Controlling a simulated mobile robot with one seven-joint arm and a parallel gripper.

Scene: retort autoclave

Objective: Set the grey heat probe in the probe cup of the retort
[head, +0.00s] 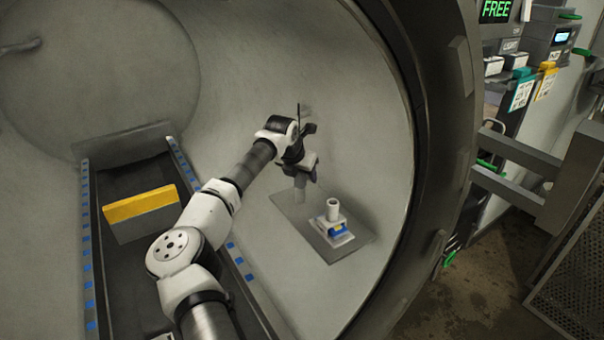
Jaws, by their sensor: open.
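My gripper (303,172) hangs inside the round retort chamber, above a flat grey plate (294,220) on the chamber's right side. It is open; its fingertips are small and partly hidden by my wrist. A pale grey upright cylinder (333,207) stands on a light block with blue and yellow parts (336,230), near the right end of the plate. My gripper is to its upper left, apart from it. Another short grey cylindrical shape (299,188) shows just under my gripper. I cannot tell which cylinder is the heat probe and which is the cup.
The thick dark rim (440,120) of the retort opening curves down on the right. A dark track with blue-marked rails (88,250) runs along the chamber at left, with a yellow-topped block (140,204) on it. A panel reading FREE (496,10) is outside.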

